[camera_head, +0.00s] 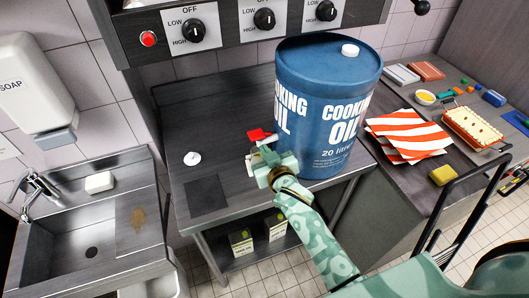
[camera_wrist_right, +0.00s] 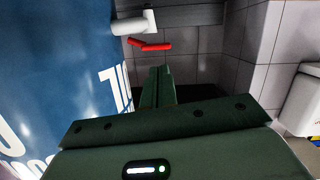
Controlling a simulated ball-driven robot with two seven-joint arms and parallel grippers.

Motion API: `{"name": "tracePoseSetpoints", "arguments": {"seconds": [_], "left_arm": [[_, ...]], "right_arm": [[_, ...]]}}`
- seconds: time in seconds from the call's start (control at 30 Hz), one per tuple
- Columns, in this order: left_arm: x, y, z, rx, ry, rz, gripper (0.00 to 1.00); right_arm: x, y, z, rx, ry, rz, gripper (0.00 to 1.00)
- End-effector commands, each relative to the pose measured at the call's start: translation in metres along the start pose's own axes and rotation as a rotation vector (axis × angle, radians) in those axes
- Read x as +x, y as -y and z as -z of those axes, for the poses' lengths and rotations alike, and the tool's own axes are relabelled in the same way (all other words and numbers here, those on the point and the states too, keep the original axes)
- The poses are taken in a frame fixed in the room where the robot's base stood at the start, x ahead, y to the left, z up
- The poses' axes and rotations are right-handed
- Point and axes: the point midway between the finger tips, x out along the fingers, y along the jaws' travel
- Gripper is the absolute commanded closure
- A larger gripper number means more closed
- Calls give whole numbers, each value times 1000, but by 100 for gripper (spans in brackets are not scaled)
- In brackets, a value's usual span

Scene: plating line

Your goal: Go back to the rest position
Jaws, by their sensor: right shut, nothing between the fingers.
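My right gripper (camera_head: 258,165) is in front of the left side of a large blue cooking oil drum (camera_head: 320,65). Its green fingers show closed together in the right wrist view (camera_wrist_right: 156,82), with nothing between them. Ahead of them in that view are a white tap (camera_wrist_right: 133,25) on the drum (camera_wrist_right: 50,70) and a red lever (camera_wrist_right: 150,45). In the head view the red lever (camera_head: 262,135) shows just above the gripper. I cannot tell whether the gripper touches the tap. My left gripper is not in view.
The drum stands on a dark metal counter (camera_head: 220,110) with a small white knob-like piece (camera_head: 192,158). A sink (camera_head: 85,235) is at the left. A control panel with dials (camera_head: 199,28) hangs above. Striped papers (camera_head: 405,135) and a yellow sponge (camera_head: 443,174) lie at the right.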

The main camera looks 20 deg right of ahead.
Motion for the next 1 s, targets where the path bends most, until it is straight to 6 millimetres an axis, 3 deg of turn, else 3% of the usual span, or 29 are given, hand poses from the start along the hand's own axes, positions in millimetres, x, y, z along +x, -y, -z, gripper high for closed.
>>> {"name": "tracePoseSetpoints", "arguments": {"seconds": [0.33, 0.47, 0.7, 1.0], "left_arm": [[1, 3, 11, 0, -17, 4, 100], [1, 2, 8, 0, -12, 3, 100], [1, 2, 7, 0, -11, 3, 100], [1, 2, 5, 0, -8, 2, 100]], "right_arm": [[0, -1, 0, -3, 1, -1, 100], [-17, -15, -12, -57, 64, -33, 100], [-107, -67, -47, -314, 370, -109, 100], [-206, -102, -56, -568, 649, -83, 100]]}}
